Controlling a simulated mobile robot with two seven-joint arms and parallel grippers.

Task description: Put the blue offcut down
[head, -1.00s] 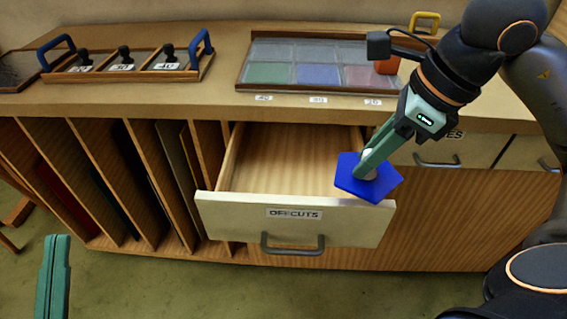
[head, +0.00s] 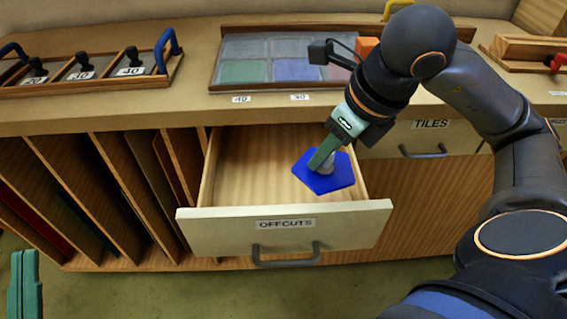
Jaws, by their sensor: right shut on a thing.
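The blue offcut (head: 312,182) is a flat, angular blue piece, slightly tilted. The offcut shows over the right part of the open drawer (head: 215,232), whose front is labelled OFFCUTS. It appears to be above the drawer floor, and I cannot tell how high. The drawer floor (head: 250,175) looks bare where it shows. My left gripper (head: 24,285) is at the bottom left, away from the drawer; its jaw opening cannot be made out.
Above the drawer, the bench top carries a tray of coloured panes (head: 240,70) and a rack (head: 90,75) with black knobs and blue handles. Left of the drawer are upright slots (head: 100,190) with sheets. A closed TILES drawer (head: 425,140) is to the right, behind my arm.

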